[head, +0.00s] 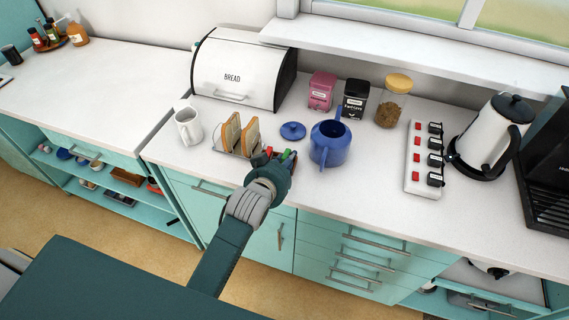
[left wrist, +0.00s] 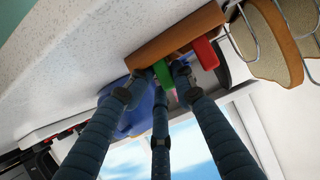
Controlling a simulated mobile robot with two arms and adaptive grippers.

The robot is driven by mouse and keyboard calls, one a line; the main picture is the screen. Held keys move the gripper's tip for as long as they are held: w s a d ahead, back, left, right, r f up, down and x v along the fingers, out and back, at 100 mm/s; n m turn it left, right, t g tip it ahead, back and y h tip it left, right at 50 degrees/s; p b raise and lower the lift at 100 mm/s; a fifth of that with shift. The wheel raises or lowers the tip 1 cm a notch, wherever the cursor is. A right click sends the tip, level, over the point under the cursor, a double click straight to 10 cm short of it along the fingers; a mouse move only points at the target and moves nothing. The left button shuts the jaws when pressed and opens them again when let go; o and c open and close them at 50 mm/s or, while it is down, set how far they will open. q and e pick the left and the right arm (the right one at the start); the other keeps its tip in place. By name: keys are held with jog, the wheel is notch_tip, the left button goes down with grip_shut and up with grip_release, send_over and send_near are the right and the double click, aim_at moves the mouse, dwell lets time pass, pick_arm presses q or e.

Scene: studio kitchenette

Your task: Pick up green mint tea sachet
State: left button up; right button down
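A small wooden tray (left wrist: 150,48) holds sachets and lies on the counter in front of the toast rack. A green sachet (left wrist: 161,76) sticks out of it and also shows in the head view (head: 286,154). My left gripper (left wrist: 160,84) reaches over the tray, its three fingers gathered around the green sachet. I cannot tell whether the fingertips press on the sachet or stand apart from it. A red sachet (left wrist: 205,53) is close beside the fingers. The gripper's hand hides most of the tray in the head view. My right gripper is not in view.
The toast rack (head: 233,151) stands just behind and left of the tray, and a blue teapot (head: 330,142) stands close on the right. The counter front is clear right of the teapot.

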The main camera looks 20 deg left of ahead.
pick_arm(q)
jog(key=shift+s+f, duration=0.15)
jog(key=shift+f, duration=0.15)
jog(key=c, duration=0.3)
jog(key=shift+c, duration=0.3)
